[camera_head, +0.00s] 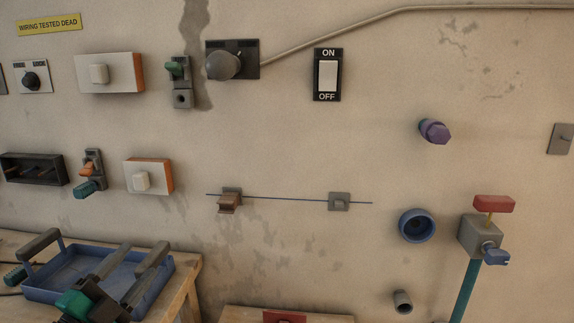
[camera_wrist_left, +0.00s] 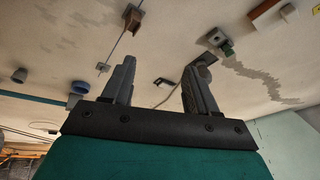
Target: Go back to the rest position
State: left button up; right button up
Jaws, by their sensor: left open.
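My left gripper (camera_head: 147,250) is at the lower left of the head view, in front of and partly over the blue tray (camera_head: 62,298). Its two dark fingers are spread apart, pointing up and to the right, with nothing between them. Its palm and teal wrist hide part of the tray. In the left wrist view, the same gripper (camera_wrist_left: 163,66) is open and empty, with the wall beyond its fingertips. I cannot tell whether it touches the tray. My right gripper is in neither view.
The tray is on a wooden table (camera_head: 188,285). The wall carries switches, including an ON/OFF switch (camera_head: 327,76), a blue rod (camera_head: 285,199) on two brackets, a blue ring (camera_head: 417,226) and a purple knob (camera_head: 434,131). A grey box (camera_head: 480,236) stands on a teal post at right.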

pick_arm(q)
jog(key=s+d+f+n+g+y+p, duration=0.1)
jog(key=s+d+f+n+g+y, duration=0.1)
jog(key=s+d+f+n+g, duration=0.2)
jog(key=s+d+f+n+g+y+p, duration=0.2)
jog(key=s+d+f+n+g, duration=0.3)
jog(key=s+f+n, duration=0.5)
jog(key=s+d+f, duration=0.1)
jog(key=s+f, duration=0.2)
jog(key=f, duration=0.6)
jog(key=shift+s+f+y, duration=0.25)
jog(key=shift+f+y, duration=0.15)
